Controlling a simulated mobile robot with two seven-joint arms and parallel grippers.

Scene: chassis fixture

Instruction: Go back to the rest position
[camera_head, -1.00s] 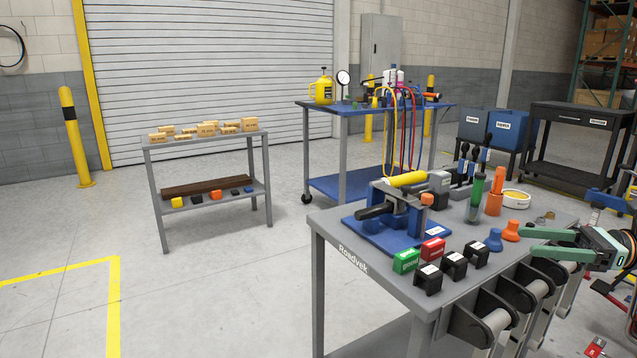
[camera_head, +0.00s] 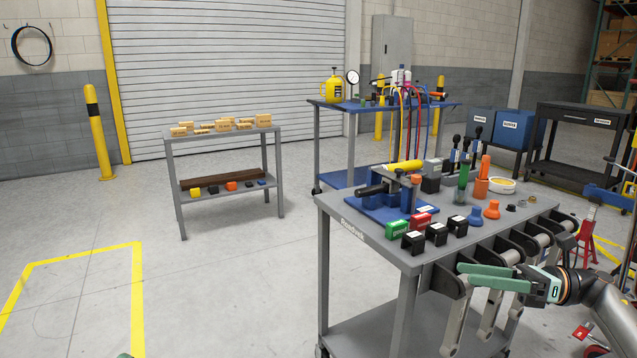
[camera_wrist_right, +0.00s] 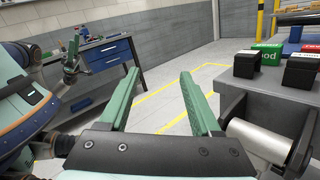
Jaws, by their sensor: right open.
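My right gripper (camera_head: 462,275) is at the lower right of the head view, beside the front edge of the grey workbench (camera_head: 378,238). Its green fingers point left. In the right wrist view, the right gripper (camera_wrist_right: 159,78) has its two fingers apart with nothing between them, only floor beyond. At the left of that view, a green gripper end, apparently my left gripper (camera_wrist_right: 72,68), shows small beside my body. Only a sliver of green shows at the bottom edge of the head view, and its jaws cannot be made out.
Rollers on brackets (camera_head: 512,256) stick out from the bench front close to my right gripper. Black boxes (camera_head: 436,234), a green box (camera_head: 397,229) and a red box (camera_head: 421,220) stand near the bench edge. A small shelf (camera_head: 223,136) stands back left. The floor at left is clear.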

